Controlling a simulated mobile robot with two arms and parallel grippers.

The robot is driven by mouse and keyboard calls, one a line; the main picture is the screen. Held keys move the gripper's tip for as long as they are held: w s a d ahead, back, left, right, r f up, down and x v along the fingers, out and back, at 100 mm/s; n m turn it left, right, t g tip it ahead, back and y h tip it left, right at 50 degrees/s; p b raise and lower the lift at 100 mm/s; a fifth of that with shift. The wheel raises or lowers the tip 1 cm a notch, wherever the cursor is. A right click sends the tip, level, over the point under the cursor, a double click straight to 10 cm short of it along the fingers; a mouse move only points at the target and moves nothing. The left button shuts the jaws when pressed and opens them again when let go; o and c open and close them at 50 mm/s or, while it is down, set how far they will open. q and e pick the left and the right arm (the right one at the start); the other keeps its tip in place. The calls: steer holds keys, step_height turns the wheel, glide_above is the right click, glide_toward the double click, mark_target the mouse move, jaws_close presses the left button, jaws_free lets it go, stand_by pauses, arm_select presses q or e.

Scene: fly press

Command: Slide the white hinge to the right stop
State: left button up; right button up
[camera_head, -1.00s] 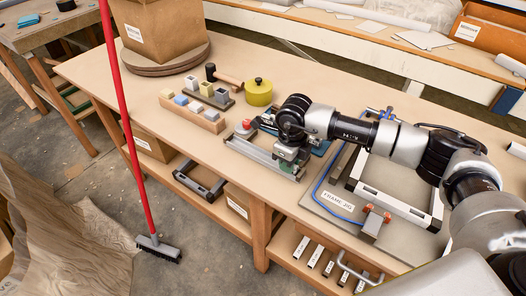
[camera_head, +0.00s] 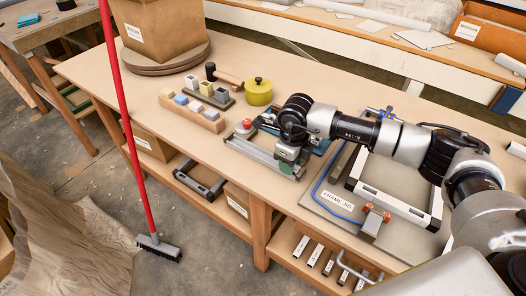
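My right arm reaches in from the right, and its gripper (camera_head: 289,158) points down at the right end of a metal rail fixture (camera_head: 256,149) near the bench's front edge. The fingers are small and partly covered by the wrist, so I cannot tell whether they are open or shut. I cannot pick out a white hinge for certain; the gripper and wrist cover that end of the rail. A small press-like part with a red knob (camera_head: 247,123) stands at the rail's left end. My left gripper is not in view.
A wooden block with coloured pieces (camera_head: 192,115), a yellow pot (camera_head: 259,93) and a mallet (camera_head: 228,78) stand behind and left of the rail. The frame jig board (camera_head: 318,208) lies to the right. A red-handled broom (camera_head: 126,130) leans at the left.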

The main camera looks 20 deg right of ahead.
steer(key=shift+r+p, duration=2)
steer(key=shift+r, duration=1.4)
steer(key=shift+a+f, duration=0.1)
